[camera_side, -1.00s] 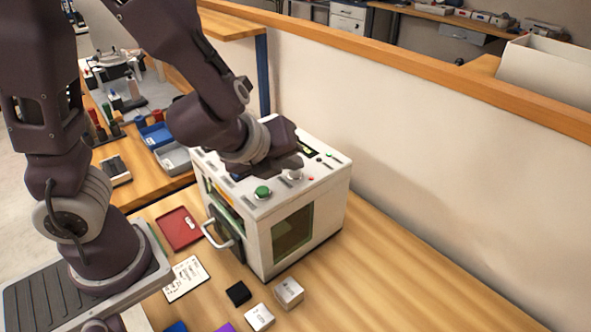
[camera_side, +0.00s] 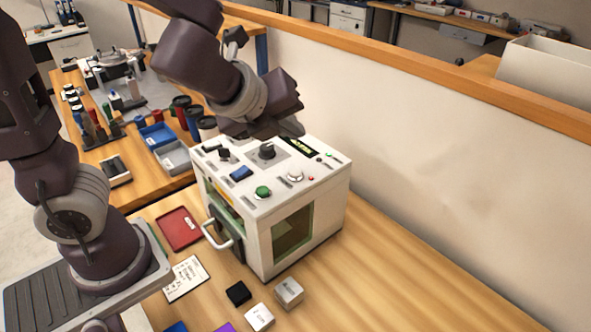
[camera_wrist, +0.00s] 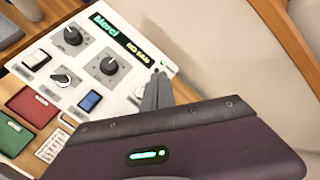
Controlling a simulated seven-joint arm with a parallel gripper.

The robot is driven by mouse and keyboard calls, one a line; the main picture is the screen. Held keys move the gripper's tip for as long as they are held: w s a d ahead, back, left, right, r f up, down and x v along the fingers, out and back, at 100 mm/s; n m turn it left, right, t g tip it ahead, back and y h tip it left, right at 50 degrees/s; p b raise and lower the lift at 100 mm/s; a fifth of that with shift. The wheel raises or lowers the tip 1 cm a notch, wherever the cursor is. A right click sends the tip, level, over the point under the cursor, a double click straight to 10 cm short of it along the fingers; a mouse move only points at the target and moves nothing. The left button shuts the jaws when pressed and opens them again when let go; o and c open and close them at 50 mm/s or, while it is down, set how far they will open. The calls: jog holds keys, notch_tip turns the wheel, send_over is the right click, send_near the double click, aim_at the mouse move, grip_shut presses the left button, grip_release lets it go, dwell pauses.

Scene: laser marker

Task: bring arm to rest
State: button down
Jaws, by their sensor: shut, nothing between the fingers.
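My gripper (camera_side: 290,128) is above the back part of the white laser marker box (camera_side: 310,245), clear of the knobs. In the wrist view my gripper's fingers (camera_wrist: 158,88) are together with nothing between them, over the edge of the control panel (camera_wrist: 118,98). The panel carries a large dark knob (camera_side: 267,151), a blue switch (camera_side: 242,173), a green button (camera_side: 263,192), a white button (camera_side: 295,175) and a lit display (camera_side: 301,146).
In front of the box lie a red tray (camera_side: 180,229), a written card (camera_side: 186,278) and small dark and silver blocks (camera_side: 289,291). Blue and grey bins (camera_side: 175,158) stand on the left bench. A low wall (camera_side: 420,170) runs behind. The bench at right is clear.

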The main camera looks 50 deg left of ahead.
jog(key=s+a+r+n+g+y, duration=0.1)
jog(key=s+a+r+n, duration=0.1)
jog(key=s+a+n, duration=0.45)
jog(key=s+d+n+g+h, duration=0.2)
jog(key=s+n, duration=0.9)
jog(key=n, duration=0.7)
jog(key=d+h, duration=0.1)
jog(key=d, duration=0.1)
jog(key=shift+s+d+r, duration=0.25)
jog(key=shift+s+d, duration=0.1)
